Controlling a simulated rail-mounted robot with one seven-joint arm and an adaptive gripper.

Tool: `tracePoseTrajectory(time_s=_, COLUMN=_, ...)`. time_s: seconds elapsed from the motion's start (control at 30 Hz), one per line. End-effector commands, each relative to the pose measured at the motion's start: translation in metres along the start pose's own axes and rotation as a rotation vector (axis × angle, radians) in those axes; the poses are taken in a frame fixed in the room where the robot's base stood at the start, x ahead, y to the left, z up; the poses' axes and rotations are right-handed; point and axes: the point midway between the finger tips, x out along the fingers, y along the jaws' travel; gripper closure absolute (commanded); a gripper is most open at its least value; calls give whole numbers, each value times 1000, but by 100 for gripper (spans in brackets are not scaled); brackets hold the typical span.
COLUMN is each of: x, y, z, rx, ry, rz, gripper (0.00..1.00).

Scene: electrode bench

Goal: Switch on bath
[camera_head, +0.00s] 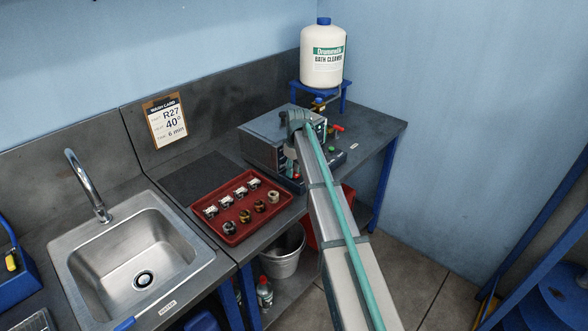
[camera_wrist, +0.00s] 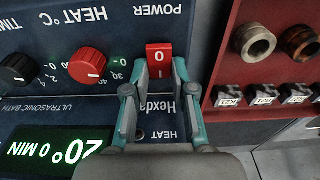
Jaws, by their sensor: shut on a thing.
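The ultrasonic bath (camera_head: 262,145) is a grey box on the bench at the back right in the head view. Its dark blue front panel (camera_wrist: 60,110) fills the left of the wrist view, upside down. The red power switch (camera_wrist: 159,61), marked 0 and I, sits beneath the word POWER. My gripper (camera_wrist: 160,72) is shut on the switch, with one teal fingertip on each side of it. The lit green display (camera_wrist: 50,147) reads 20° and 0 MIN. In the head view my arm hides much of the bath's front and the switch.
A red heat knob (camera_wrist: 87,65) and a black timer knob (camera_wrist: 17,71) are beside the switch. A red tray (camera_head: 232,228) with several small parts lies left of the bath. A cleaner bottle (camera_head: 322,58) stands on a blue stand behind. A sink (camera_head: 135,255) is at left.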

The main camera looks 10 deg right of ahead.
Motion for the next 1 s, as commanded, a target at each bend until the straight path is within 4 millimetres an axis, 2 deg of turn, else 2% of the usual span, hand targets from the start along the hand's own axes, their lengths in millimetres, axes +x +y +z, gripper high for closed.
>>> tracePoseTrajectory(time_s=0.23, x=0, y=0, z=0, rx=1, ry=-1, rz=1, gripper=100)
tracePoseTrajectory(time_s=0.27, x=0, y=0, z=0, rx=1, ry=-1, rz=1, gripper=72)
tracePoseTrajectory(time_s=0.4, x=0, y=0, z=0, rx=1, ry=0, rz=1, gripper=50)
tracePoseTrajectory(time_s=0.77, x=-3, y=0, z=0, rx=0, ry=1, rz=1, gripper=50)
tracePoseTrajectory(time_s=0.87, x=-11, y=0, z=0, rx=0, ry=1, rz=2, gripper=50)
tracePoseTrajectory(time_s=1.0, x=-32, y=0, z=0, rx=0, ry=2, rz=2, gripper=50)
